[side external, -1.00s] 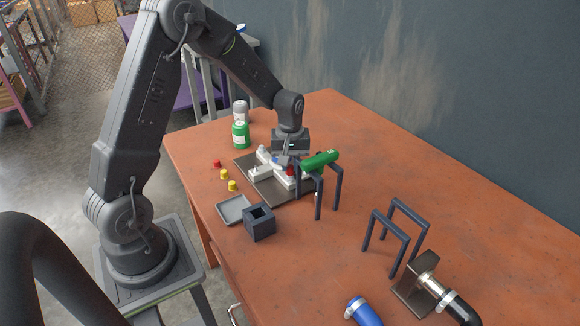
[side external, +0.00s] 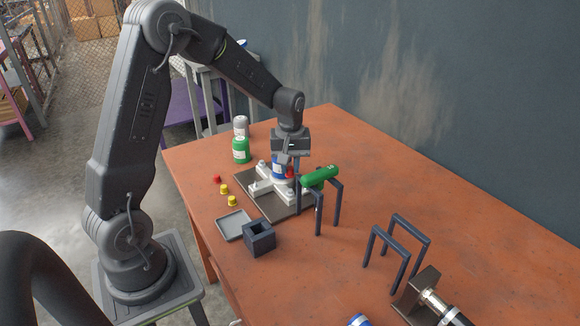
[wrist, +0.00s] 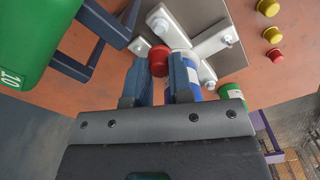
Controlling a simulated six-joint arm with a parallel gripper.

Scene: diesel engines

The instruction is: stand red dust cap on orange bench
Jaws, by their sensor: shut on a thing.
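My gripper (side external: 287,162) is over the right part of the grey plate with its fingers pointing down. It is shut on a red dust cap (wrist: 158,59), which shows between the fingertips in the wrist view. The cap also shows as a small red patch (side external: 290,172) in the side view. A blue can (side external: 278,169) stands on the white cross-shaped fixture (side external: 262,187) close to the fingers; whether they touch is unclear. A second red cap (side external: 216,179) lies on the orange bench (side external: 365,185), left of the plate.
Yellow caps (side external: 232,201) sit near the second red cap. A grey tray (side external: 234,225) and dark square block (side external: 259,238) stand in front. A green cylinder (side external: 320,177) lies on a dark rack beside my gripper. Green (side external: 241,151) and grey cans stand behind. The bench's right middle is clear.

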